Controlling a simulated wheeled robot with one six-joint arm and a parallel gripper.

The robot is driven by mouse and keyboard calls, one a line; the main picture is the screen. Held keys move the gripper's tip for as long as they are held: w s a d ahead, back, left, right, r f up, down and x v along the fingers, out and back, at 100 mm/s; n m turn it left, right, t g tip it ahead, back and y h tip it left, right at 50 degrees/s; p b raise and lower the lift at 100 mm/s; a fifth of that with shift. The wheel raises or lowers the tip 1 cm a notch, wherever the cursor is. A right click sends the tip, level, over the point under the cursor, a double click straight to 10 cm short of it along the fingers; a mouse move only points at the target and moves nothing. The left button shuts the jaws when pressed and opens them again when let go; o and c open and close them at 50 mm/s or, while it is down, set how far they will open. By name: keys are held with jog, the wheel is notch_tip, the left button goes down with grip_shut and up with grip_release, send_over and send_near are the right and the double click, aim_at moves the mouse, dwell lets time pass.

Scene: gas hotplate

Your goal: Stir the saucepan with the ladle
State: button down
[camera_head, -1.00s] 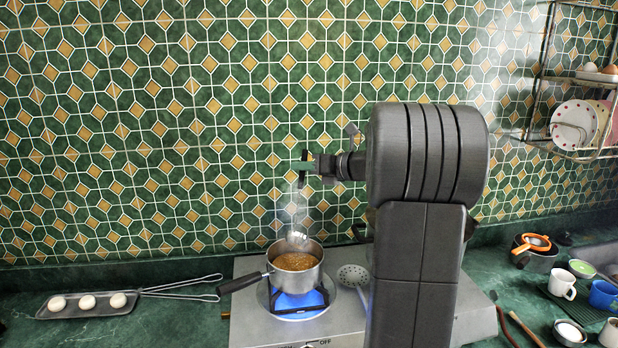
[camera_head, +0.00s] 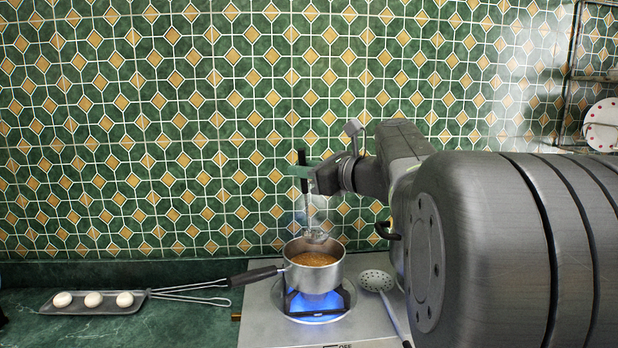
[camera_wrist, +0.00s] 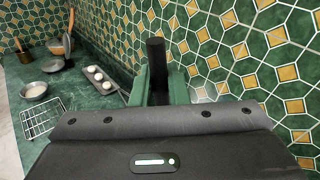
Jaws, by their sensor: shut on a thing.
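The steel saucepan (camera_head: 314,277) stands on the lit burner, with brownish liquid inside and its dark handle (camera_head: 254,274) pointing left. My gripper (camera_head: 301,171) is above the pan in front of the tiled wall, its green fingers shut on the dark handle of the ladle (camera_head: 302,157). The ladle hangs upright; its pale shaft and bowl (camera_head: 316,236) reach down to the pan's back rim. I cannot tell whether the bowl is inside the pan. In the wrist view the ladle's dark handle (camera_wrist: 156,58) stands between my green fingers (camera_wrist: 160,88).
A skimmer (camera_head: 376,281) lies on the hotplate (camera_head: 262,322) right of the pan. A tray (camera_head: 75,308) with white round items lies on the green counter at left, its long wire handles reaching toward the pan's handle. The tiled wall is close behind the gripper. A rack holds dishes at far right.

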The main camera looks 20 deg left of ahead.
jog(key=shift+s, duration=0.2)
notch_tip(320, 180, up, 5)
jog(key=p, duration=0.5)
dwell(1.1)
